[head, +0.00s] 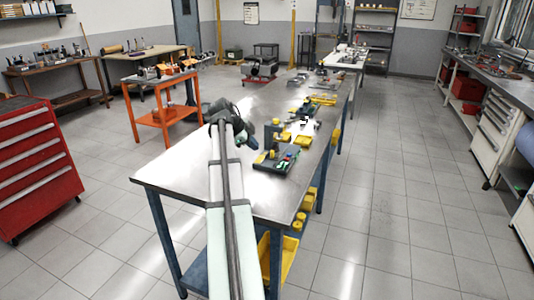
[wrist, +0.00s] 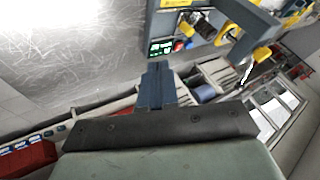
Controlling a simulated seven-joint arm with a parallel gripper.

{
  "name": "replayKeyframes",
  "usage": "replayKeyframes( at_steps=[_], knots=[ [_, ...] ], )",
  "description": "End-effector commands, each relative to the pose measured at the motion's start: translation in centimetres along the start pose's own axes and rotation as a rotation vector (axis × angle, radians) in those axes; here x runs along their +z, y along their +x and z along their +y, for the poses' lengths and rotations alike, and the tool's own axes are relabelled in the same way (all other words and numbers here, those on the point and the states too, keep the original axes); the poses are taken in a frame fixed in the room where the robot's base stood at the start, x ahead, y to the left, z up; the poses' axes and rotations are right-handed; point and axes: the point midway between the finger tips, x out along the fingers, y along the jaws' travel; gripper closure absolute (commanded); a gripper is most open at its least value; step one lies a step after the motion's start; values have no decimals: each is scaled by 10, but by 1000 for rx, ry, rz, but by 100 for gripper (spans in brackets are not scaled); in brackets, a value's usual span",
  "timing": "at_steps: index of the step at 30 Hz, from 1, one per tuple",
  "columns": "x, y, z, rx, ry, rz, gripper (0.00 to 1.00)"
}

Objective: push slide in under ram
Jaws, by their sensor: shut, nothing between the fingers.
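My gripper (head: 252,142) is at the end of my arm, low over the near part of the steel workbench, just left of a small dark press-like fixture (head: 272,137). In the wrist view my gripper's fingers (wrist: 157,70) are shut together with nothing between them. The fixture shows at the upper right of the wrist view as a grey-blue base (wrist: 171,24) with a grey upright arm (wrist: 248,14) and a yellow round part (wrist: 262,54). I cannot clearly tell the slide or the ram apart from the fixture's other parts.
The bench's near left surface is bare. An orange cart (head: 150,116) stands to the left.

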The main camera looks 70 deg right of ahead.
Motion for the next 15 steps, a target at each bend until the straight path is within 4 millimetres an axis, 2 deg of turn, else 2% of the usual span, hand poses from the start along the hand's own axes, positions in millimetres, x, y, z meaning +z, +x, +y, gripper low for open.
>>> replayKeyframes(
  at_steps=[7, 15],
  knots=[
    [0, 18, 0, 3, 19, 0, 100],
    [0, 64, 0, 4, 17, 0, 100]
  ],
)
